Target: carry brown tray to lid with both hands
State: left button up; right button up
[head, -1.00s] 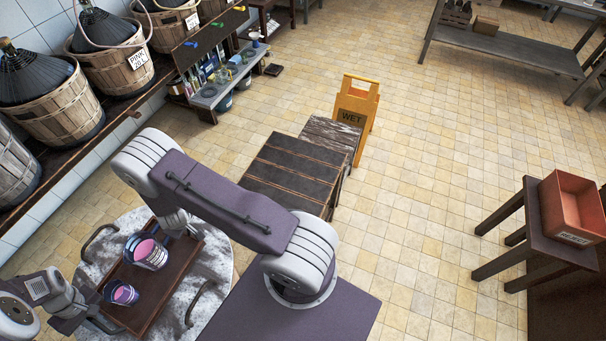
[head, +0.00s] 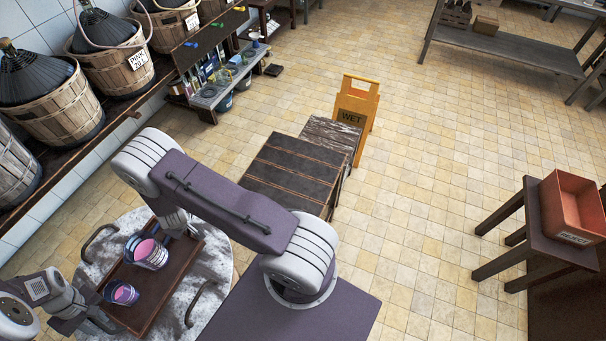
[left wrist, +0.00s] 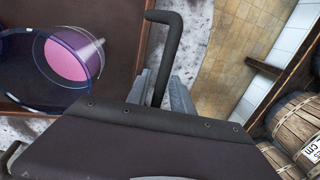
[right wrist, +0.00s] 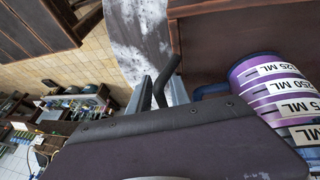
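The brown tray (head: 171,285) is over a round grey marbled table (head: 215,262) at the lower left of the head view. It carries two pink-filled measuring buckets, a larger one (head: 150,252) and a smaller one (head: 122,293). My left gripper (head: 92,314) is shut on a black tray handle (left wrist: 168,45) at the near end. My right gripper (right wrist: 158,95) is shut on the other handle (right wrist: 171,72); my arm mostly hides it in the head view. I cannot tell whether the tray touches the table. A dark slatted wooden top (head: 293,170), seemingly the lid, is beyond my right arm.
A marbled box (head: 333,133) and a yellow wet-floor sign (head: 356,108) stand behind the slatted top. Basketed demijohns (head: 55,100) line the left shelf. A red bin (head: 572,207) sits on a dark stand at right. The middle floor is clear.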

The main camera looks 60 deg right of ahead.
pick_arm(q)
jog(key=shift+d+r, duration=0.1)
jog(key=shift+w+r, duration=0.15)
jog(key=shift+r, duration=0.1)
jog(key=shift+f, duration=0.3)
jog(key=shift+s, duration=0.2)
jog(key=shift+r, duration=0.15)
jog(key=shift+w+r+p, duration=0.15)
jog(key=shift+r+p, duration=0.15)
jog(key=shift+r, duration=0.05)
jog(key=shift+f+b, duration=0.3)
jog(key=shift+s, duration=0.25)
